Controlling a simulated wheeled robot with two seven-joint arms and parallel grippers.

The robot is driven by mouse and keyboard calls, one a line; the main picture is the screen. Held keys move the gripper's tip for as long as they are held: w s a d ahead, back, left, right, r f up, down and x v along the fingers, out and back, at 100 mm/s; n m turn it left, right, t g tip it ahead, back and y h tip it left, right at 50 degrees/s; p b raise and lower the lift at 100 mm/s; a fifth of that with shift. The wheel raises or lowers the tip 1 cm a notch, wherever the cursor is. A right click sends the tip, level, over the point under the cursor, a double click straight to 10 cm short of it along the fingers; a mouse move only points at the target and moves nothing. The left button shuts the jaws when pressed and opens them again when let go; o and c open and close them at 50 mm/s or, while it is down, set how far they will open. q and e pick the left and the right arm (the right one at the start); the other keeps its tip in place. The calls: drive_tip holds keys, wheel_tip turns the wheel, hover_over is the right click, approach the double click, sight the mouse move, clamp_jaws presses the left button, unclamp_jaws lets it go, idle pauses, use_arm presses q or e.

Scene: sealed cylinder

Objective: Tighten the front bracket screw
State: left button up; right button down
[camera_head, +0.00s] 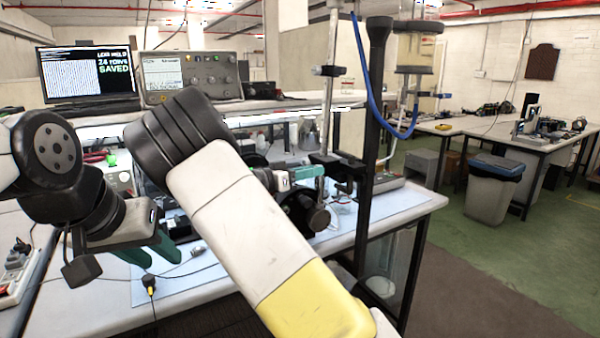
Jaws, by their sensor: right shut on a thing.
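My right gripper (316,171), with green fingers, is at the thin upright rod of the stand (327,115) in the camera_head view. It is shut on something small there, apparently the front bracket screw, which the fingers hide. The clear sealed cylinder (415,50) stands higher up at the right, with a blue hose. My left gripper (158,254), also with green fingers, hangs over the left part of the bench. Its fingers are apart and nothing shows between them. My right forearm hides the middle of the bench.
A thick black post (376,120) rises close to the right of the rod. A blue hose (368,85) hangs past it. A monitor (88,73) and an instrument box (190,75) stand on the shelf. A cable with a plug (149,282) lies near the front edge.

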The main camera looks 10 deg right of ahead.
drive_tip(key=shift+a, duration=0.25)
drive_tip(key=c, duration=1.2)
unclamp_jaws()
drive_tip(key=shift+c, duration=0.2)
drive_tip(key=v, duration=0.7)
drive_tip(key=shift+s+a, duration=0.15)
drive_tip(key=shift+a, duration=0.2)
